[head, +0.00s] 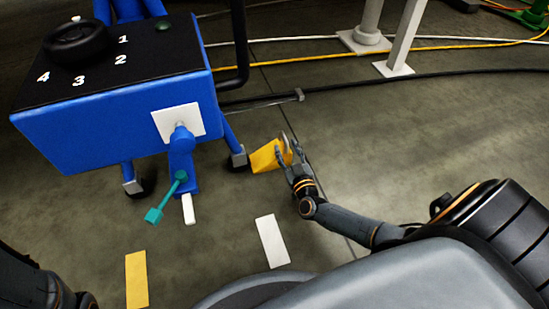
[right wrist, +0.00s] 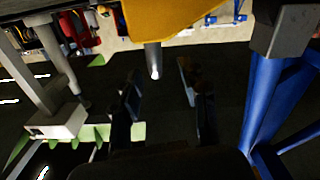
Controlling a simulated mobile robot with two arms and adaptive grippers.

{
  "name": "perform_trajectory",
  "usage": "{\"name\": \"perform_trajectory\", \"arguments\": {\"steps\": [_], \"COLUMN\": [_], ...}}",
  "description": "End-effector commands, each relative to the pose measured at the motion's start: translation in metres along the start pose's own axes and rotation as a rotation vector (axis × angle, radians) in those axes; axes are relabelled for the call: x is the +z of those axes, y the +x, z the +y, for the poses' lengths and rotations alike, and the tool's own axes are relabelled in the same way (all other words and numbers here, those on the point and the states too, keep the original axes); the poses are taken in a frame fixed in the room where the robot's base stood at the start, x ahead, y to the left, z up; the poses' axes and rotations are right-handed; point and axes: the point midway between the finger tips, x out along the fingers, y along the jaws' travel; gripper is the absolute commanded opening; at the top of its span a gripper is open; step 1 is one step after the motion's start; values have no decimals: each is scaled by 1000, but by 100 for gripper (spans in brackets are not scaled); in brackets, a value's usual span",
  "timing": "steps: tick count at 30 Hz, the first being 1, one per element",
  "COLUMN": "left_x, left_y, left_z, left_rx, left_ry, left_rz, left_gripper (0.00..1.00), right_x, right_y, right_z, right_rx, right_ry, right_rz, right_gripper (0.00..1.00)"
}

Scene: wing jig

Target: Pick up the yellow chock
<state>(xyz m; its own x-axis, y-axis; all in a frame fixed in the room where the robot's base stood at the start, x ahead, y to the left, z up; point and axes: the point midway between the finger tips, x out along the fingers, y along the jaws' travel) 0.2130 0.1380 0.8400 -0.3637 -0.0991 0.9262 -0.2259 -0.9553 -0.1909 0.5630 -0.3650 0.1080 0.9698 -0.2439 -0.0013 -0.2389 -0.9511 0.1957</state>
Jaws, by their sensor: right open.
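The yellow chock (head: 264,159) is on the floor beside the caster of the blue cart, with a grey handle (head: 285,143) at its right side. My right gripper (head: 288,150) is open at the handle side of the chock, its fingers partly overlapping the chock's right end in the head view. In the right wrist view the chock (right wrist: 180,15) fills the top middle, and a grey rod (right wrist: 153,60), apparently its handle, shows between the two open fingers (right wrist: 158,78). I cannot tell whether the fingers touch it. My left gripper is out of view.
The blue cart (head: 110,113) stands at left, with a black wheel (head: 77,45) on its numbered top and a teal-handled lever (head: 166,197) in front. White (head: 272,241) and yellow (head: 137,280) floor marks lie nearby. Cables (head: 330,54) and a white-footed post (head: 394,69) are behind.

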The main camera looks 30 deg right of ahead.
Motion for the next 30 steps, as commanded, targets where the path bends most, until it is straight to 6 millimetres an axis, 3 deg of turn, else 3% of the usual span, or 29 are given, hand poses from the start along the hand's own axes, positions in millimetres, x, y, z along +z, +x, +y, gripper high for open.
{"name": "perform_trajectory", "arguments": {"steps": [12, 22, 23, 29, 30], "left_x": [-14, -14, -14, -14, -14], "left_y": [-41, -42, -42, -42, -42], "left_z": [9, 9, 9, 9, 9], "left_rx": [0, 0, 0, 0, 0], "left_ry": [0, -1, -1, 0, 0], "left_rz": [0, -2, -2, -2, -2], "left_gripper": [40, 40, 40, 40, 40], "right_x": [2, -2, -2, -2, -2], "right_y": [45, 52, 52, 52, 52], "right_z": [3, 4, 4, 4, 4], "right_rx": [0, 0, 0, 0, 0], "right_ry": [2, 0, 0, 1, 1], "right_rz": [3, 0, 0, 0, 0], "right_gripper": [43, 43, 41, 0, 0]}}
